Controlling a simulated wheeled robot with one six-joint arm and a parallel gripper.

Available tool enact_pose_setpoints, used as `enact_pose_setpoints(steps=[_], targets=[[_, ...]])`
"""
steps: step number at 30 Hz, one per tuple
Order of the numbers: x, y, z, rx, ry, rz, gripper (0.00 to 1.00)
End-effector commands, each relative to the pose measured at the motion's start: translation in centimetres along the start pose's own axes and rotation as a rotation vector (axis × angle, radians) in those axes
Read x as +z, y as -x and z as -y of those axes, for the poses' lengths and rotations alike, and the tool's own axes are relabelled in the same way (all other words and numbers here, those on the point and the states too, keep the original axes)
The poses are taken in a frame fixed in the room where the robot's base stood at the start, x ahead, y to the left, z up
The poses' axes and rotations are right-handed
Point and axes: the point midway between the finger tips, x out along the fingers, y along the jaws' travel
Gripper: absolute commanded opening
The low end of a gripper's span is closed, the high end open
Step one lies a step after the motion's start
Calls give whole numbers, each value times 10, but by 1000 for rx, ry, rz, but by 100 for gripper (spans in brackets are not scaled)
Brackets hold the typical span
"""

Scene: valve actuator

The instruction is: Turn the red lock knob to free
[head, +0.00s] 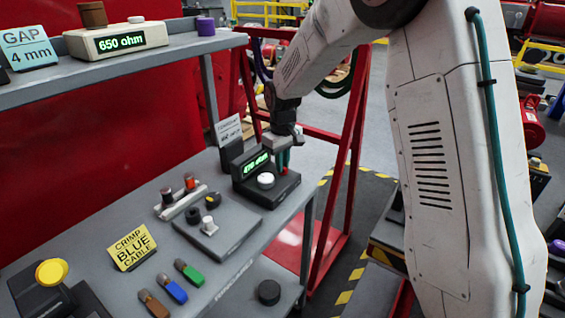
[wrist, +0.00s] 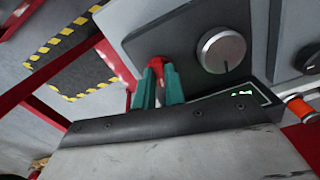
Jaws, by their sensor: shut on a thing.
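The red lock knob (wrist: 156,61) shows between the teal fingertips of my gripper (wrist: 158,82) in the wrist view. My gripper is shut on it, and the fingers hide part of the knob. The knob sits on a dark device (head: 252,192), beside a round silver-white dial (wrist: 221,50), which also shows in the head view (head: 266,180). The device has a lit green display (head: 257,163), partly seen in the wrist view. In the head view my gripper (head: 284,160) comes down on the device's far right side. The knob's turn angle is not clear.
Left of the device on the grey bench (head: 200,254) are a small panel with a knob (head: 209,226), a yellow sign (head: 132,249) and coloured connectors (head: 188,273). A shelf (head: 130,58) overhangs the back. A red frame (head: 340,160) stands beyond the bench's right edge.

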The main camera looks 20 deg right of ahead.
Motion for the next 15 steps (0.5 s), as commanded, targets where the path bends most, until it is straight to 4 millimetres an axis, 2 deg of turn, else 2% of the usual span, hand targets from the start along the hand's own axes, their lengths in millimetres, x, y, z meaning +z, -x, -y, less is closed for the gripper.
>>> enact_pose_setpoints(steps=[6,15], targets=[[-1,1,0,1,123,-4,0],[-2,2,0,2,204,-5,0]])
